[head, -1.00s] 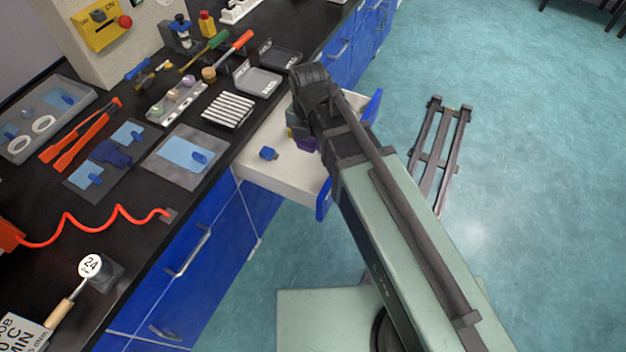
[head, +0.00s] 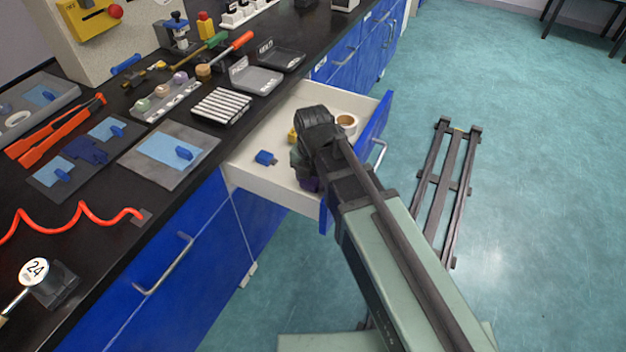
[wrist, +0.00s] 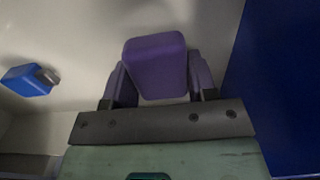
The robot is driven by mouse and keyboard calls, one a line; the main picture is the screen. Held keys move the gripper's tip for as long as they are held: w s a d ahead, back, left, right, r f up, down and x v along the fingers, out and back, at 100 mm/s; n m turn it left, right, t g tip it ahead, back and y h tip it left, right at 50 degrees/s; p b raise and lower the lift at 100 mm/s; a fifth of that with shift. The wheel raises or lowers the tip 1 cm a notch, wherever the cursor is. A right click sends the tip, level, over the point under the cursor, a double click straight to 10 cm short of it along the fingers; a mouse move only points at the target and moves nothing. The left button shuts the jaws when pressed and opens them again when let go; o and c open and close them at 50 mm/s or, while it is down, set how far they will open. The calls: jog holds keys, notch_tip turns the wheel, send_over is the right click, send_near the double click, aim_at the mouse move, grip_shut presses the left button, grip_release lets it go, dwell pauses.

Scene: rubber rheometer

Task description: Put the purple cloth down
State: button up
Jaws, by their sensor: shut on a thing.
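The purple cloth (wrist: 156,66) is a folded, rounded block between the two fingers of my gripper (wrist: 160,85) in the wrist view. My gripper is shut on it. In the head view only a small purple patch of the cloth (head: 309,184) shows under my wrist, inside the open drawer (head: 274,186). The wrist hides the fingers there. I cannot tell whether the cloth touches the drawer floor.
A blue object (head: 265,157) lies in the drawer to the left, also seen in the wrist view (wrist: 28,80). A tape roll (head: 346,122) and a yellow item (head: 292,135) are farther back. The blue drawer front (head: 371,140) is close on the right.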

jog(key=shift+f, duration=0.25)
jog(key=o, duration=0.9)
jog(key=shift+r, duration=0.1)
notch_tip(320, 180, up, 13)
jog(key=p, duration=1.3)
jog(key=d+m, duration=0.2)
jog(key=m, duration=0.2)
jog(key=s+d+m, duration=0.1)
jog(key=d+m, duration=0.2)
jog(key=m, duration=0.1)
jog(key=s+d+m, duration=0.1)
jog(key=d+m, duration=0.1)
jog(key=m, duration=0.3)
jog(key=shift+s+d+f+b, duration=0.2)
jog(key=shift+d+f+b, duration=0.05)
jog(key=shift+f+b, duration=0.15)
jog(key=s+d+m, duration=0.4)
jog(key=d+m, duration=0.3)
jog(key=m, duration=0.9)
notch_tip(320, 180, up, 12)
jog(key=m+p, duration=0.1)
jog(key=p, duration=1.1)
jog(key=shift+w+d, duration=0.2)
jog(key=shift+d, duration=0.1)
